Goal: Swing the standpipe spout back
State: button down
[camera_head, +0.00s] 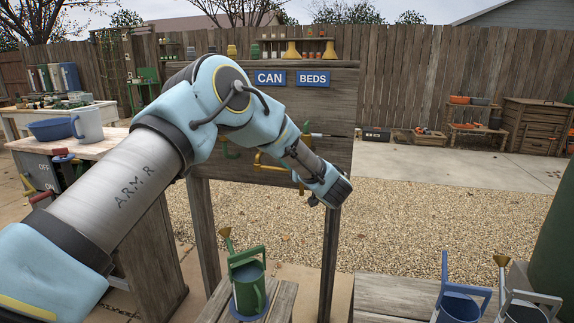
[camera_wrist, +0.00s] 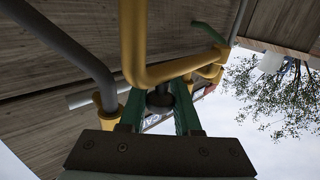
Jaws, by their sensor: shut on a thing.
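The yellow standpipe spout (camera_head: 270,164) juts from the wooden board below the signs in the head view, partly hidden behind my arm. In the wrist view a yellow bent pipe (camera_wrist: 134,40) comes down close to the camera and turns right towards a brass-coloured fitting. My gripper (camera_wrist: 162,98) has its green fingers at the bend of this pipe and is shut on it. The pipe hides part of the fingertips. In the head view my wrist is in front of the board's right post, and the fingers cannot be made out clearly.
A green watering can (camera_head: 247,285) stands on a slatted bench below the board. Blue (camera_head: 460,300) and grey (camera_head: 524,305) cans stand at the lower right. Blue signs (camera_head: 270,78) read CAN and BEDS. A grey pipe (camera_wrist: 75,45) runs left of the spout. Gravel behind is open.

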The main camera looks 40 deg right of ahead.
jog(key=shift+w+d+n+y, duration=0.25)
jog(key=shift+n+y, duration=0.15)
jog(key=shift+y, duration=0.2)
jog(key=shift+w+r, duration=0.1)
jog(key=c, duration=0.6)
grip_release()
jog(key=b+v, duration=0.2)
jog(key=v, duration=0.8)
jog(key=shift+s, duration=0.4)
